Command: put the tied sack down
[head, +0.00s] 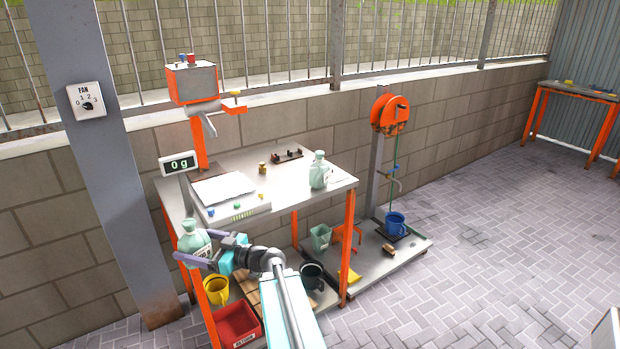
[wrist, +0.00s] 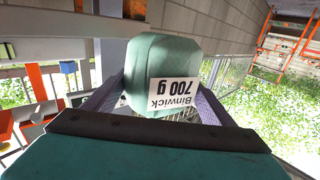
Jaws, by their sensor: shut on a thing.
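A pale green sack (head: 194,240) with a narrowed neck is held at the front left corner of the workbench. The sack looks upright in the head view. I cannot tell whether it touches the bench edge. A similar pale green sack (head: 320,172) stands on the right part of the workbench (head: 290,195).
A scale pan (head: 222,188) lies on the bench's left side, with a display (head: 180,163) reading 0 g. Yellow (head: 216,290) and dark cups and a red bin (head: 237,325) sit below.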

